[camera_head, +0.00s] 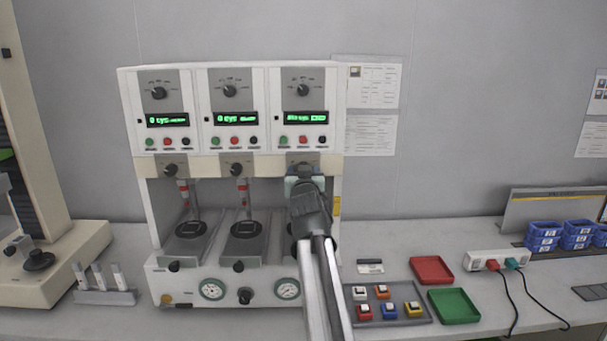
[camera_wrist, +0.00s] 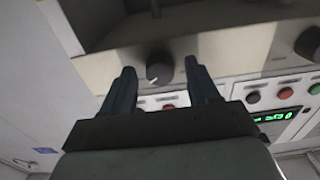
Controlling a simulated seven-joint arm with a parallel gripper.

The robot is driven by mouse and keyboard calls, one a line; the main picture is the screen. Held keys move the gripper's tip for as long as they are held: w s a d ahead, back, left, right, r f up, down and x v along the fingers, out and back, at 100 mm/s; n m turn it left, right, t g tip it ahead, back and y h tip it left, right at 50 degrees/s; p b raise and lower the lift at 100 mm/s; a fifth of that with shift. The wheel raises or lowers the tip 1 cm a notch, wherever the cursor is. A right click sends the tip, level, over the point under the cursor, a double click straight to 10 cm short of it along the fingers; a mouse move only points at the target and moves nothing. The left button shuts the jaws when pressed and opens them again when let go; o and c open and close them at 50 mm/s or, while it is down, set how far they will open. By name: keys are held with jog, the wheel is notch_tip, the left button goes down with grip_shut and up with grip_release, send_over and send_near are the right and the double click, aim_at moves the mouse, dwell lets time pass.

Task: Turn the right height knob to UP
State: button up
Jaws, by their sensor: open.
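The right height knob (camera_wrist: 159,73) is a small dark round knob with a white mark, on the machine's beige strip in the wrist view. The mark points to the lower left of that picture; I cannot read any label around it. My gripper (camera_head: 304,170) is in front of the right-hand station in the head view and hides this knob there. In the wrist view my gripper (camera_wrist: 160,66) is open, with one finger on each side of the knob. I see gaps between the fingers and the knob, and nothing is held.
The left height knob (camera_head: 170,170) and middle height knob (camera_head: 236,170) sit on the same strip. Upper dials, green displays and coloured buttons are above. A red tray (camera_head: 431,269), green tray (camera_head: 454,306) and block tray (camera_head: 410,318) lie to the right on the table.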

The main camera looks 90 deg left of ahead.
jog(key=shift+a, duration=0.15)
jog(key=shift+c, duration=0.3)
jog(key=c, duration=1)
jog(key=n, duration=2.3)
jog(key=shift+r+n, duration=0.1)
jog(key=shift+n, duration=0.3)
